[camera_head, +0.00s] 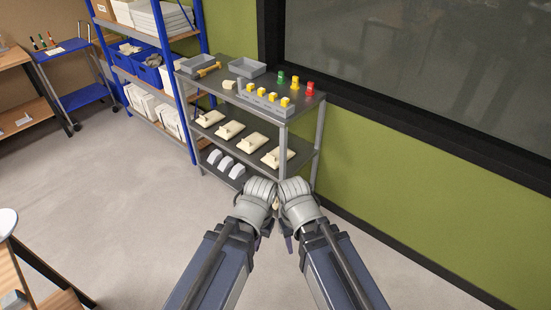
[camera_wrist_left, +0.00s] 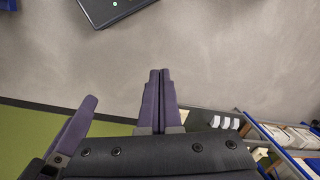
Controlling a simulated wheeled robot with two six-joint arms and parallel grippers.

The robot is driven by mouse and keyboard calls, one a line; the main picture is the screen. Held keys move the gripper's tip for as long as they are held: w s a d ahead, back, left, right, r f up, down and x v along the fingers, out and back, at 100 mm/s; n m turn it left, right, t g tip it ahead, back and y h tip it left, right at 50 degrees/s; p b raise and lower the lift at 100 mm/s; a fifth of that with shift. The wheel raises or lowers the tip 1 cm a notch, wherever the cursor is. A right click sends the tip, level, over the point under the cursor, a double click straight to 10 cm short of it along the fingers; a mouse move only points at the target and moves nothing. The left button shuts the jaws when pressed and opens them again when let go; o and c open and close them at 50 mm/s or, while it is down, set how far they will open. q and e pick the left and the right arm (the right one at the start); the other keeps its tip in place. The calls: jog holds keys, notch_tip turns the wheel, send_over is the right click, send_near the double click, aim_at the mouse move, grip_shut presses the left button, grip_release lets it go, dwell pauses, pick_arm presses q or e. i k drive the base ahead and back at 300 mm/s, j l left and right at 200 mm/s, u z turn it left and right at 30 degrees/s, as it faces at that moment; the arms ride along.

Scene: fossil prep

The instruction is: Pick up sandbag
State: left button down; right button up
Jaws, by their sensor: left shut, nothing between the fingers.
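No object that I can surely name as the sandbag shows. Three pale grey rounded pieces (camera_head: 226,165) lie in a row on the bottom shelf of the grey rack, and they also show in the left wrist view (camera_wrist_left: 225,122). I cannot tell what they are. My left gripper (camera_head: 258,242) is in front of the rack, apart from it, mostly hidden by its wrist. In the left wrist view its purple fingers (camera_wrist_left: 159,72) are together and empty. My right gripper (camera_head: 289,244) is close beside it; its fingers are largely hidden.
The grey rack (camera_head: 284,148) holds trays, yellow-topped pieces and coloured bottles on top, and cream blocks (camera_head: 251,142) on its middle shelf. A blue shelf unit (camera_head: 170,85) stands left of it. A green wall (camera_head: 400,180) bounds the right. Open floor (camera_head: 110,200) lies left.

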aim_at(271, 160)
jog(key=i+j+z, duration=0.15)
jog(key=z, duration=0.45)
jog(key=i+j+z, duration=0.2)
jog(key=j, duration=0.15)
jog(key=i+j+z, duration=0.15)
jog(key=j, duration=0.2)
jog(key=j+z, duration=0.2)
jog(key=j, duration=0.15)
jog(key=i+j, duration=0.1)
jog(key=j, duration=0.3)
jog(key=i+j, duration=0.15)
jog(key=j, duration=0.25)
jog(key=i+j, duration=0.1)
jog(key=j, duration=0.25)
jog(key=i+j+z, duration=0.1)
jog(key=j, duration=0.3)
